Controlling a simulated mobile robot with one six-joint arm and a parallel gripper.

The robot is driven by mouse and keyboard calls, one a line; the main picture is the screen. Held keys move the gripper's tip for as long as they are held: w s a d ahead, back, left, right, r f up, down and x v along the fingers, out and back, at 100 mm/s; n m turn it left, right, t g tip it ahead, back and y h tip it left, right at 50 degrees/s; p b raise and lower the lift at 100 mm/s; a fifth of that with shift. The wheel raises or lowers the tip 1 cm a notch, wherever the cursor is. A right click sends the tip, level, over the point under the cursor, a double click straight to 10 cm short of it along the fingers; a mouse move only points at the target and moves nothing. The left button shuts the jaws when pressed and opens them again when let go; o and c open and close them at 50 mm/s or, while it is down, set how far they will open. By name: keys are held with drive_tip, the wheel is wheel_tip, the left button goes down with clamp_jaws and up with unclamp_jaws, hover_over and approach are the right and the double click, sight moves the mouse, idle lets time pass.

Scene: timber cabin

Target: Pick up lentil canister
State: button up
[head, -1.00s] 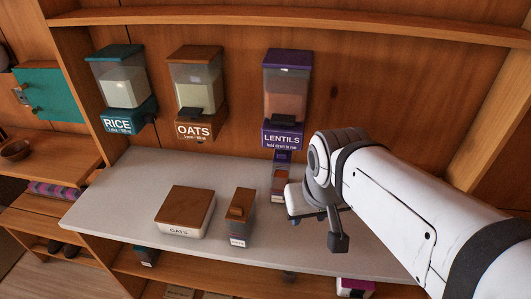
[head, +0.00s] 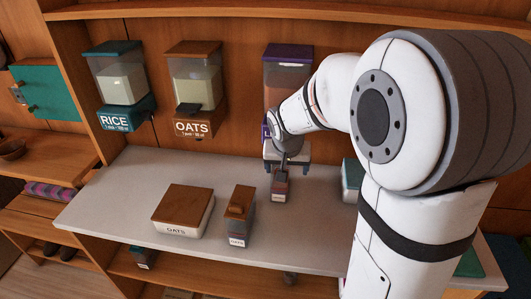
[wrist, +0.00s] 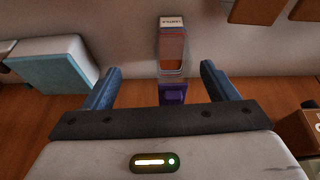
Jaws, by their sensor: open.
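The lentil canister (head: 280,187) is small, with a purple lid, orange-brown contents and a pale label. It stands on the counter below the lentil dispenser (head: 283,82), and my gripper partly hides it in the head view. In the wrist view the canister (wrist: 171,50) shows between and beyond the fingers, its purple lid nearest me. My gripper (head: 286,167) is just above and behind the canister, with its blue fingers apart. In the wrist view my gripper (wrist: 160,72) is open and empty, with a gap on both sides of the canister.
On the grey counter (head: 120,190), a wide oats box (head: 183,208) and a small oats canister (head: 239,215) stand to the left. A teal-and-white container (head: 352,178) stands to the right. Rice (head: 121,85) and oats (head: 194,88) dispensers hang on the wall.

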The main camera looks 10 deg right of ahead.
hover_over(279, 191)
wheel_tip(279, 191, down, 6)
drive_tip(key=r, duration=0.1)
drive_tip(key=shift+m, duration=0.3)
drive_tip(key=p+x, duration=0.1)
drive_tip(key=x, duration=0.7)
drive_tip(key=shift+c, duration=0.6)
drive_tip(key=c, duration=1.4)
drive_tip(key=shift+r, duration=0.1)
